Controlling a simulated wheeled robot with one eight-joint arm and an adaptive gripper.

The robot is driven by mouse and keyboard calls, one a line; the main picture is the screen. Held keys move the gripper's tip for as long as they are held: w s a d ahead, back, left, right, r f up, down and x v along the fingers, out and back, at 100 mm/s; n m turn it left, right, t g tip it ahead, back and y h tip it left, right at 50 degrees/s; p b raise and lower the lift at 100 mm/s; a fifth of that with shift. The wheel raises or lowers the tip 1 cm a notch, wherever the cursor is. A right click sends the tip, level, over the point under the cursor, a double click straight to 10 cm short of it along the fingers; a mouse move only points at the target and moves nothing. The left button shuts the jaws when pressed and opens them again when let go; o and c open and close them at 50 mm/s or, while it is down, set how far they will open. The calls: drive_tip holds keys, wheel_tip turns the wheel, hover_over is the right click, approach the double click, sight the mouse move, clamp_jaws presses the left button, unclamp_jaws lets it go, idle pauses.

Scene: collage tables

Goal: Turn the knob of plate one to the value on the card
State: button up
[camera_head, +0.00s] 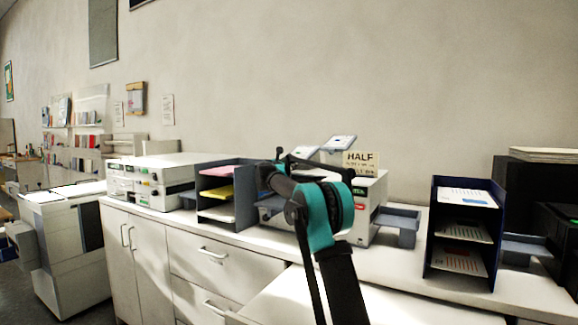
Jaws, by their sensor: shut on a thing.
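A cream card (361,161) reading "HALF", with smaller print below that I cannot read, stands on top of the pale machine (372,195) on the counter. My gripper (281,162) is the dark end beyond my teal wrist, at the front left of that machine. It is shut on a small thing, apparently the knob. The knob and the fingertips' contact are hidden by my own arm. Two small tilted light plates sit on top of the machine, one left (303,152) and one right (338,143). I cannot tell which is plate one.
A grey paper sorter (230,212) stands left of my arm, a dark blue one (431,235) to the right. Grey trays (398,228) jut from the machines. Another white machine (160,173) is at far left. The front right of the counter (390,275) is clear.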

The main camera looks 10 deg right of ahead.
idle(0.4)
drive_tip(key=o, duration=1.2)
drive_tip(key=shift+c, duration=0.2)
drive_tip(key=shift+s, duration=0.1)
drive_tip(key=v, duration=1.2)
